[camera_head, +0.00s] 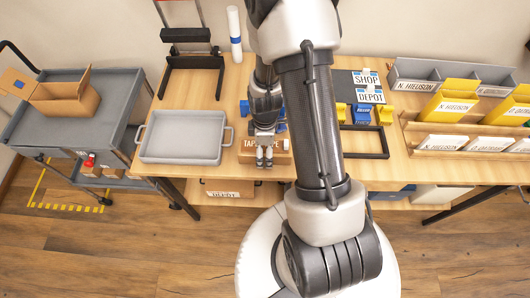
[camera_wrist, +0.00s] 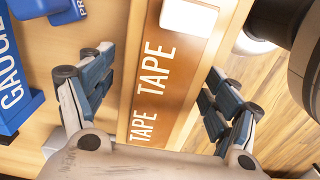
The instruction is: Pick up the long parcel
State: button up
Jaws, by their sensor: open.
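A long brown cardboard parcel (camera_head: 282,156) lies on the wooden table near its front edge, partly hidden behind my gripper (camera_head: 264,163). In the wrist view the parcel (camera_wrist: 168,105) has a darker band printed "TAPE TAPE" and a white label at its upper end. My gripper (camera_wrist: 158,70) is open, with one finger on each side of the parcel in that view. Gaps show between the fingers and the parcel. I cannot tell how far the fingertips are above the table.
A grey tray (camera_head: 184,137) stands left of the parcel. Blue gauge boxes (camera_wrist: 12,85) lie close beside it. A dark frame (camera_head: 365,142) and bins of white and yellow boxes (camera_head: 455,100) are to the right. A cart with an open carton (camera_head: 62,94) stands left.

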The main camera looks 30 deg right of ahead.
jog(key=shift+c, duration=0.4)
jog(key=c, duration=1.3)
jog(key=shift+r, duration=0.1)
